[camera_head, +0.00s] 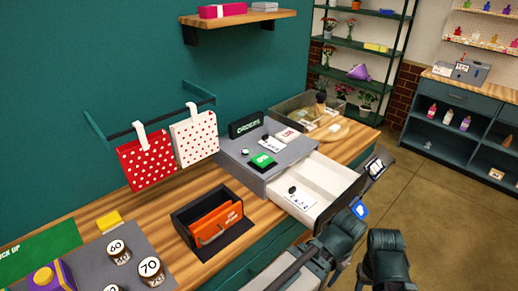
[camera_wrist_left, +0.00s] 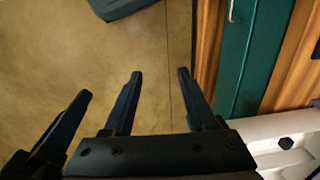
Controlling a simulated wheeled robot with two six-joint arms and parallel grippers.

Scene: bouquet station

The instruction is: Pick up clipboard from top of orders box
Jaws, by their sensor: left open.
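The grey orders box (camera_head: 238,158) stands on the wooden counter, its drawer pulled open. A small white clipboard with a dark clip (camera_head: 270,144) appears to lie on its top, behind a green pad. My left gripper (camera_head: 377,163) is beyond the drawer's front, to the right of and apart from the box. In the left wrist view its fingers (camera_wrist_left: 160,73) are spread and empty over the floor. The clipboard does not show there. A dark part of my right arm shows at the bottom of the head view, but its gripper is not seen.
The open drawer (camera_head: 335,178) juts toward me with a white card (camera_head: 299,199) inside. The box top also holds an orders sign (camera_head: 247,124), a green pad (camera_head: 262,160) and a red-and-white item (camera_head: 288,135). A black organizer (camera_head: 186,222) stands left of the drawer.

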